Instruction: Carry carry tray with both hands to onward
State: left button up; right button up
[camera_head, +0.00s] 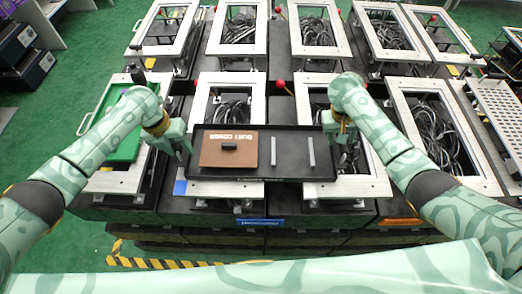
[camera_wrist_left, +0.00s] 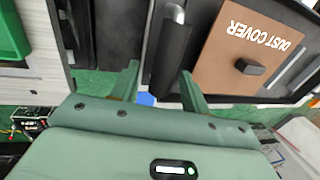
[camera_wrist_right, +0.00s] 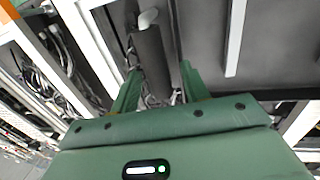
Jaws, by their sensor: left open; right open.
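The dark carry tray (camera_head: 292,150) lies level over the front frames in the head view. It holds a brown panel marked DUST COVER (camera_head: 210,152) with a small black block on it, and two pale bars (camera_head: 273,151). My left gripper (camera_head: 184,147) is at the tray's left end; in the left wrist view its open fingers (camera_wrist_left: 158,80) stand either side of a dark handle (camera_wrist_left: 168,55). My right gripper (camera_head: 340,130) is at the right end; in the right wrist view its open fingers (camera_wrist_right: 160,82) flank another dark handle (camera_wrist_right: 149,60). Finger contact cannot be told.
White-edged frames with black cables (camera_head: 430,120) surround the tray. A green tray (camera_head: 125,145) lies to the left, near my left forearm. A perforated white plate (camera_head: 499,105) is at the far right. Yellow-black striped edging (camera_head: 150,262) runs below the front.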

pick_arm(q)
jog(key=shift+f, duration=0.2)
pick_arm(e)
jog(key=shift+f, duration=0.2)
pick_arm(q)
grip_shut()
pick_arm(e)
grip_shut()
pick_arm(q)
jog(key=shift+w+r, duration=0.1)
jog(key=shift+r, duration=0.1)
pick_arm(e)
jog(key=shift+w+r, duration=0.1)
jog(key=shift+r, duration=0.1)
